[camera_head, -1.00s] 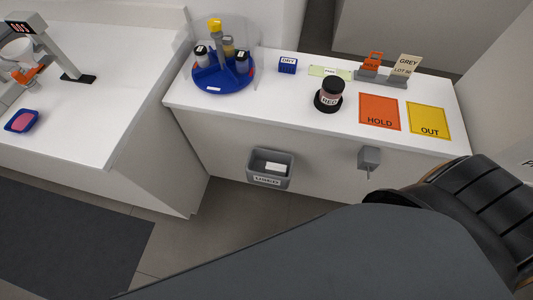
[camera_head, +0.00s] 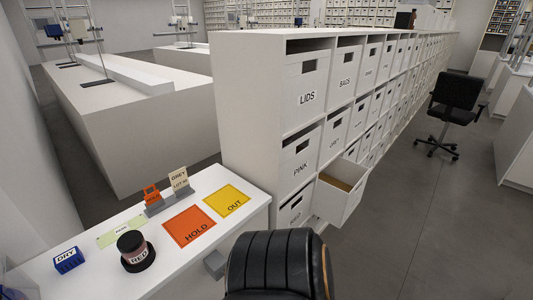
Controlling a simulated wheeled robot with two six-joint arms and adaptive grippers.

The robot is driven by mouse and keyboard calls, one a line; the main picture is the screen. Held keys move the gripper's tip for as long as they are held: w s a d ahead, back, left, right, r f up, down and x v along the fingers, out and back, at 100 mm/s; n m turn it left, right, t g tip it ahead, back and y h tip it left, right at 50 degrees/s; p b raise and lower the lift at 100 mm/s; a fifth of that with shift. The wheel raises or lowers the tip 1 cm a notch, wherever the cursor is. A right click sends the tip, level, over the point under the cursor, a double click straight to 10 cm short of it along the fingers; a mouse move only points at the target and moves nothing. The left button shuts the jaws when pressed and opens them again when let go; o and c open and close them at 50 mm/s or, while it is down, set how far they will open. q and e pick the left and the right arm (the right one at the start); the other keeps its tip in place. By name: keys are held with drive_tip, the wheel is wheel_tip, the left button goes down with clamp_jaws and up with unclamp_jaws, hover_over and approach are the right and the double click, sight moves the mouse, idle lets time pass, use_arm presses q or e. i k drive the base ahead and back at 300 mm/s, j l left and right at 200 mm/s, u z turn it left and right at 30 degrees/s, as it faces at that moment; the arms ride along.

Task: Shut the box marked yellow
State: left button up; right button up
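A white box (camera_head: 346,208) stands pulled out of the lower part of the tall white shelf unit (camera_head: 245,95), right of the middle in the head view. Its top is open and something yellow-brown shows inside. I cannot read any mark on its front. The boxes around it sit flush in their openings, among them ones marked LIDS (camera_head: 307,90), BAGS (camera_head: 345,75) and PINK (camera_head: 299,165). Neither of my grippers is in view.
Open floor (camera_head: 420,230) lies right of the box. A black chair (camera_head: 452,110) stands farther back.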

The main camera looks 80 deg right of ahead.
sight(341, 185)
drive_tip(key=z, duration=3.55)
drive_tip(key=i+l, duration=0.2)
drive_tip(key=l, duration=0.2)
drive_tip(key=i+l+z, duration=0.15)
drive_tip(key=l, duration=0.25)
drive_tip(key=i+l, duration=0.2)
drive_tip(key=l, duration=0.2)
